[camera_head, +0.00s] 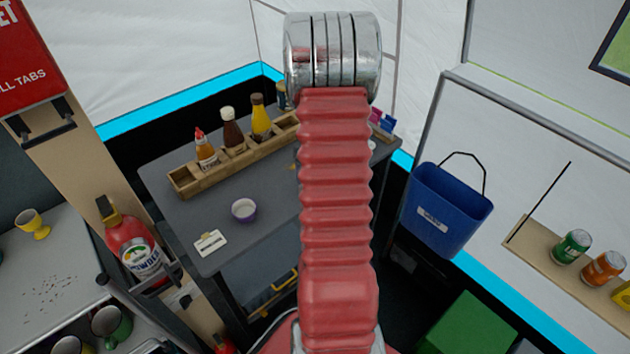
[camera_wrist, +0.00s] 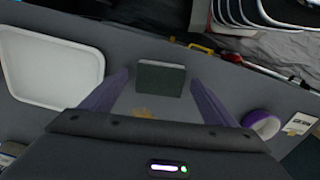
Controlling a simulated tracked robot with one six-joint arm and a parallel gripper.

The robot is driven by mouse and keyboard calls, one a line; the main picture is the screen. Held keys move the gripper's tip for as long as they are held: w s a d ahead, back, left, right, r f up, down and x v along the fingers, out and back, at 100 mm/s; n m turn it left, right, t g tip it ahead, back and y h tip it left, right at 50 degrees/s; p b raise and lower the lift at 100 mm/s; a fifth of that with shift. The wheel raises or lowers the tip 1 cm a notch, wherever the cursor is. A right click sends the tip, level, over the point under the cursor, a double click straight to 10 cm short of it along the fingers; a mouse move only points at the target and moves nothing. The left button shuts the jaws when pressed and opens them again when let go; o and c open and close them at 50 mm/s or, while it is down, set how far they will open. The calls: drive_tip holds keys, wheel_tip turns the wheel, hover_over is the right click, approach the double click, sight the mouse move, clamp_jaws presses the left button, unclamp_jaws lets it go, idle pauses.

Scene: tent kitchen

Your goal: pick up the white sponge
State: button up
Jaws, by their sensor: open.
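A small block with a dark green top and a thin pale edge (camera_wrist: 160,79) lies on the grey table in the wrist view. It may be the white sponge with its scouring side up; no plainly white sponge shows. My gripper (camera_wrist: 158,82) is open, its two purple fingers apart, with the block framed between their tips. I cannot tell how far above the table the tips are. A yellowish patch (camera_wrist: 143,113) shows nearer the palm. In the head view my red arm hides the gripper and the block.
A white tray (camera_wrist: 50,101) lies left of the block. A purple-rimmed bowl (camera_wrist: 262,124) and a label card (camera_wrist: 300,123) are at right. In the head view a wooden bottle rack (camera_head: 188,181) stands along the table's back; a blue bin (camera_head: 448,208) hangs at right.

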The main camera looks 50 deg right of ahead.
drive_tip(key=c, duration=1.1)
drive_tip(key=shift+r, duration=0.15)
wheel_tip(320, 180, up, 10)
idle(0.5)
